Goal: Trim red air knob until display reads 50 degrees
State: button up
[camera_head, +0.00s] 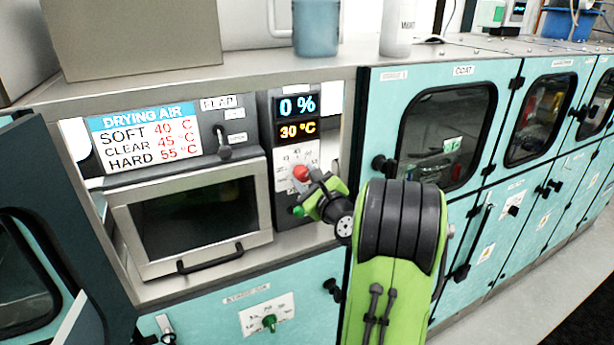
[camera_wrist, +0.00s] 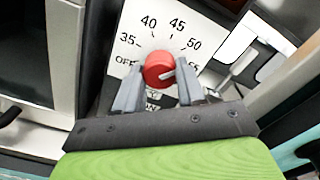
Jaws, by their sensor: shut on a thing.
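The red air knob (camera_wrist: 157,67) sits on a white dial plate (camera_wrist: 190,32) marked OFF, 35, 40, 45 and 50. My gripper (camera_wrist: 159,76) is shut on the knob, one grey finger on each side. A white line on the knob slants between lower left and right; which end is the pointer I cannot tell. In the head view the knob (camera_head: 301,173) shows just beyond my gripper (camera_head: 308,186), and part of the dial is hidden. The display (camera_head: 297,117) above reads 0 % in blue and 30 °C in orange.
A drying air chart (camera_head: 149,136) lists SOFT 40, CLEAR 45 and HARD 55 °C. A flap lever (camera_head: 224,148) and an oven-like door (camera_head: 190,215) stand left of the dial. A green knob (camera_head: 270,323) is below. Teal cabinet doors (camera_head: 400,98) are to the right.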

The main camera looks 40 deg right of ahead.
jog(key=shift+f, duration=0.15)
jog(key=o, duration=1.1)
jog(key=shift+c, duration=0.2)
jog(key=b+v, duration=0.5)
jog(key=v, duration=1)
jog(key=shift+s+a, duration=0.2)
jog(key=shift+s, duration=0.15)
